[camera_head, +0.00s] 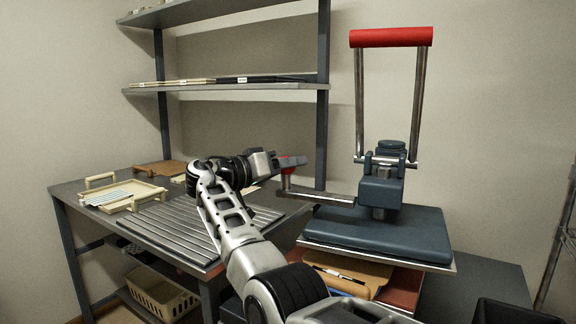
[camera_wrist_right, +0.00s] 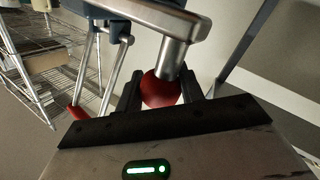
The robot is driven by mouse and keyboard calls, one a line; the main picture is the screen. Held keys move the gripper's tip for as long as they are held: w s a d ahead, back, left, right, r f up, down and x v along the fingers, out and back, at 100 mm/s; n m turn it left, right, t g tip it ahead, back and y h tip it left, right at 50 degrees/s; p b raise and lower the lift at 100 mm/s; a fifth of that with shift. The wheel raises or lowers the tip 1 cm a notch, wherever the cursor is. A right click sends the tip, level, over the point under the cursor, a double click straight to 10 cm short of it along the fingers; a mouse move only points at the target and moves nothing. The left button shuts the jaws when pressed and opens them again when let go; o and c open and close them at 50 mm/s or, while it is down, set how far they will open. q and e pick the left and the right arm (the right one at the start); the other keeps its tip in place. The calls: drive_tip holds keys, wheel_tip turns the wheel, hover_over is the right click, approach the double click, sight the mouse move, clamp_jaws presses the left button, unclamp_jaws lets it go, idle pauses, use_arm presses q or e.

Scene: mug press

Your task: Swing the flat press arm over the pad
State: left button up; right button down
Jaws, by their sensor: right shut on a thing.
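The press has a dark blue-grey flat plate (camera_head: 380,235) with a silvery lower edge, a blue-grey hub and a tall red-gripped lever (camera_head: 391,37) standing up. A metal side bar (camera_head: 318,196) runs left from the hub to a red knob (camera_head: 288,171). My right gripper (camera_head: 297,161) is at this knob. In the right wrist view its fingers are shut around the red knob (camera_wrist_right: 162,92), under the bar's end. The flat plate lies above a reddish-brown surface (camera_head: 403,289); a pad beneath it cannot be clearly made out. My left gripper is out of view.
A tan piece (camera_head: 350,268) lies below the plate's front edge. A dark bin (camera_head: 515,312) is at lower right.

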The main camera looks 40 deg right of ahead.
drive_tip(key=shift+s+d+r, duration=0.1)
drive_tip(key=shift+d, duration=0.15)
drive_tip(key=c, duration=1.1)
unclamp_jaws()
drive_tip(key=shift+o, duration=1.1)
drive_tip(key=shift+s+d, duration=0.1)
drive_tip(key=shift+d, duration=0.05)
drive_tip(key=shift+a, duration=0.2)
